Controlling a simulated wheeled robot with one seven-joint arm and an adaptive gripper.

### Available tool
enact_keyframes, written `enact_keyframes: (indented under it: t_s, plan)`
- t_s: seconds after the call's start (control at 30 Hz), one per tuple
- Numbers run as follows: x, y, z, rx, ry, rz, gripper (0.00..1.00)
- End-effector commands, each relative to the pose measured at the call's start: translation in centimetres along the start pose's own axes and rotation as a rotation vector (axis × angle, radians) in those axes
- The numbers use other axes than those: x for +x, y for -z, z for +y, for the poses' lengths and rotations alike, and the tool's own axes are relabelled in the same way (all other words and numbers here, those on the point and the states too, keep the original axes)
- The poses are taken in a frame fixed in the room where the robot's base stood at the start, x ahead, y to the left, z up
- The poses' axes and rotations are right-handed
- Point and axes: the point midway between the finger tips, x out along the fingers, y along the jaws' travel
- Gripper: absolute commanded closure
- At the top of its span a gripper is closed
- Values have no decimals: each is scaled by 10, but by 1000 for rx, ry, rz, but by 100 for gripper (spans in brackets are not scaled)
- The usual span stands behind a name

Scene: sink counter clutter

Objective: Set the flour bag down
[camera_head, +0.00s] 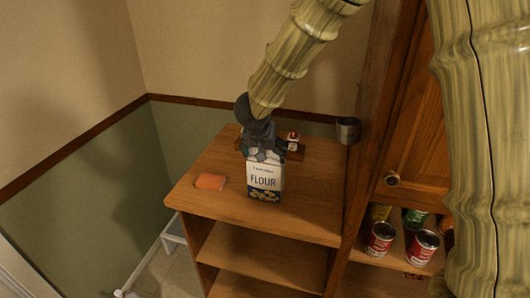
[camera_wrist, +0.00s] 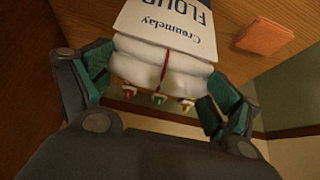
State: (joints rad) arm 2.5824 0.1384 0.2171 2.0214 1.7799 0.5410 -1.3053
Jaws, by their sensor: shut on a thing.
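The flour bag (camera_head: 264,178) is white with dark "FLOUR" lettering and a patterned lower band. It is upright at the wooden counter top (camera_head: 310,215); I cannot tell whether its base touches the wood. My gripper (camera_head: 264,153) comes down from above and is shut on the bag's folded top. In the wrist view the bag (camera_wrist: 165,55) lies between the two fingers of my gripper (camera_wrist: 160,88), one on each side of its white top. The bag's far side and base are hidden in the wrist view.
An orange block-like item (camera_head: 211,182) lies left of the bag; it also shows in the wrist view (camera_wrist: 276,35). Small items on a dark wooden piece (camera_head: 294,146) stand behind. A grey metal cup (camera_head: 348,130) is by the cabinet. Cans (camera_head: 381,238) fill a lower right shelf. The counter's front right is clear.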

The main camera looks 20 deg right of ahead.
Motion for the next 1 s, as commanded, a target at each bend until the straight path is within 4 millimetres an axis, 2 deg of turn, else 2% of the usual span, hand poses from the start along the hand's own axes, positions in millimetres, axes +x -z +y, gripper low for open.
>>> enact_keyframes:
  t_s: [0.47,0.5,0.53,1.0]
  plan:
    - [4,-2,0,1,2,1,81]
    - [5,-3,0,0,1,-1,8]
    - [5,-3,0,1,1,0,2]
    - [2,-2,0,1,1,0,0]
